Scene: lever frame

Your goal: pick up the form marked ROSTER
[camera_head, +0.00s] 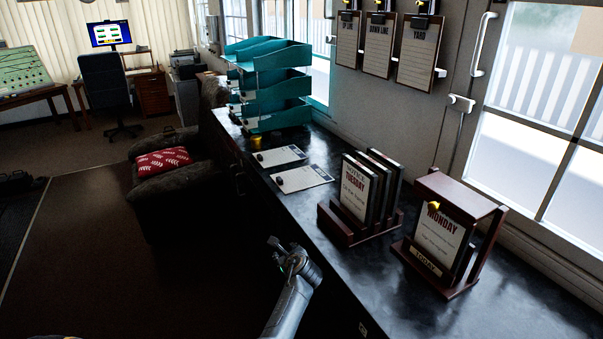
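Two sheets lie flat on the dark counter: a farther form (280,156) and a nearer form (303,178). Each has a dark clip or weight at its left end. Their print is too small to read, so I cannot tell which one is marked ROSTER. My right gripper (278,250) is beside the counter's front edge, lower in the picture than both forms and apart from them. It is small and seen at an angle; whether its fingers are open or shut is unclear. My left gripper does not show.
Teal stacked trays (272,90) stand at the counter's far end. A rack of notice boards marked TUESDAY (357,188) and a wooden stand with a MONDAY board (437,237) stand to the right. Clipboards (418,55) hang on the wall. An armchair (180,203) stands left of the counter.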

